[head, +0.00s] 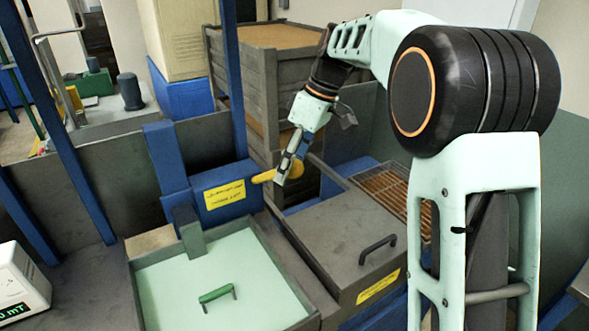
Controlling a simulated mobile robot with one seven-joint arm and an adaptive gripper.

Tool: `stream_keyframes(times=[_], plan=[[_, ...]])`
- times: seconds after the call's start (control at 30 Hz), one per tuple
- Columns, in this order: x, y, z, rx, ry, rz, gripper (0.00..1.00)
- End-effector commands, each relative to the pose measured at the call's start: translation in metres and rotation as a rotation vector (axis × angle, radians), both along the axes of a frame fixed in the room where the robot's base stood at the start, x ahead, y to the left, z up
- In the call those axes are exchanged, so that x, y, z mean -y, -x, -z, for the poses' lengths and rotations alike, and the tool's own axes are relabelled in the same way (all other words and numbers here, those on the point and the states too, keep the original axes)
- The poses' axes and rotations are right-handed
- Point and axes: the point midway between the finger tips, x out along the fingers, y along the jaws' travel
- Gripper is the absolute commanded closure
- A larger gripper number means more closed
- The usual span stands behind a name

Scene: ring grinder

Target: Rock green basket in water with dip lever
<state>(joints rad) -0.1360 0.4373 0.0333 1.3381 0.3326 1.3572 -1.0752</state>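The green basket shows only as a green handle (217,294) standing out of the pale green water (205,268) in a grey square tank at the bottom left. The rest of the basket is hidden under the water. The dip lever (262,177) is a yellow bar sticking out to the right from a blue box with a yellow label, behind the tank. My gripper (283,171) points down at the lever's right end, with yellow showing on both sides of the fingers. Whether the fingers are closed on the lever or only beside it, I cannot tell.
A grey lidded box (345,235) with a dark handle stands right of the tank, and a rusty grate (387,187) lies behind it. Blue posts (234,85) rise near the lever. A tall grey crate (262,75) stands behind, and a white meter (20,283) is at far left.

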Motion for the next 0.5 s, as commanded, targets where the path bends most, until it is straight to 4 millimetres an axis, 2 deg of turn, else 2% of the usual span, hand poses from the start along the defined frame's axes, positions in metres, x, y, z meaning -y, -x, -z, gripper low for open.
stream_keyframes(times=[0.33, 0.5], plan=[[0.004, 0.001, 0.003, -0.009, 0.006, 0.004, 0.49], [0.011, -0.001, -0.015, -0.006, 0.006, 0.006, 0.49]])
